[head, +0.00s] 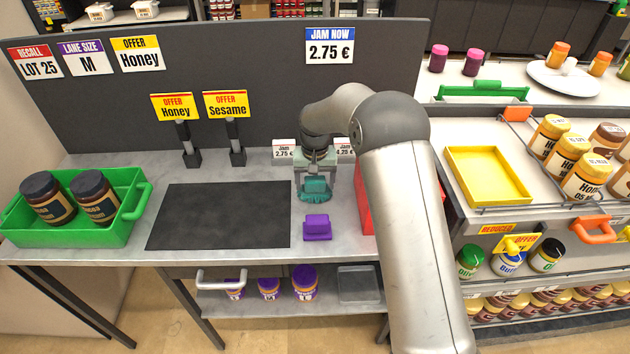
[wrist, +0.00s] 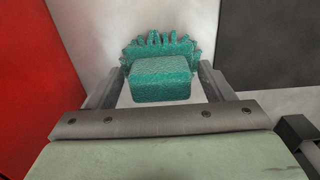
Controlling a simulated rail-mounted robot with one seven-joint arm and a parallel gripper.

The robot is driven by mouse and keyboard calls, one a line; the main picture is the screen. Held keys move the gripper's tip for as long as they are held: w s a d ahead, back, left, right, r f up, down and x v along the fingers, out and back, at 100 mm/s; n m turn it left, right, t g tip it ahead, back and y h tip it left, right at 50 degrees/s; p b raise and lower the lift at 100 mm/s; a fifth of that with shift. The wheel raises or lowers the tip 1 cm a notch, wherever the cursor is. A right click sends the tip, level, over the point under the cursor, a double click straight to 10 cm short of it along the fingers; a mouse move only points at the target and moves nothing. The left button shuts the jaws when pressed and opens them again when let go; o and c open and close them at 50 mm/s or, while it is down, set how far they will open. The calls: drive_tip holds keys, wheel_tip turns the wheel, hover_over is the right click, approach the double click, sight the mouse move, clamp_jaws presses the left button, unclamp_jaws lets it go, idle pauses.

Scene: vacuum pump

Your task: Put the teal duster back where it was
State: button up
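The teal duster (head: 315,189) is on the grey counter, right of the dark mat, directly below my gripper (head: 315,178). In the wrist view, the duster's block-shaped handle (wrist: 161,80) lies between my two fingers (wrist: 161,76), with its bristles fanned out beyond it. A narrow gap shows between the handle and each finger, so my gripper looks open around it. Whether the bristles touch the counter is hard to tell. A purple duster-like block (head: 317,228) sits just in front of the teal one.
A red box (head: 364,200) stands close on the right, partly behind my arm; its red side fills the wrist view's left (wrist: 35,80). The dark mat (head: 220,215) is bare. A green crate (head: 128,228) holds two jars. Price tags (head: 284,152) stand behind my gripper.

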sight(315, 180)
wheel_tip(315, 180, up, 12)
drive_tip(key=b, duration=0.1)
drive_tip(key=shift+r, duration=0.25)
idle(0.4)
drive_tip(key=s+d+r, duration=0.3)
drive_tip(key=s+d, duration=0.3)
drive_tip(key=s, duration=0.2)
drive_tip(key=s+d+r, duration=0.3)
drive_tip(key=s+d, duration=0.2)
drive_tip(key=s, duration=0.3)
drive_tip(key=s+d+f, duration=0.2)
drive_tip(key=s+d, duration=0.1)
drive_tip(key=s, duration=0.7)
drive_tip(key=s+d+f+m, duration=0.1)
drive_tip(key=s+d+f, duration=0.2)
drive_tip(key=s, duration=0.7)
drive_tip(key=shift+s+d+f+t, duration=0.15)
drive_tip(key=shift+s+d+t, duration=0.15)
drive_tip(key=shift+s+d, duration=0.1)
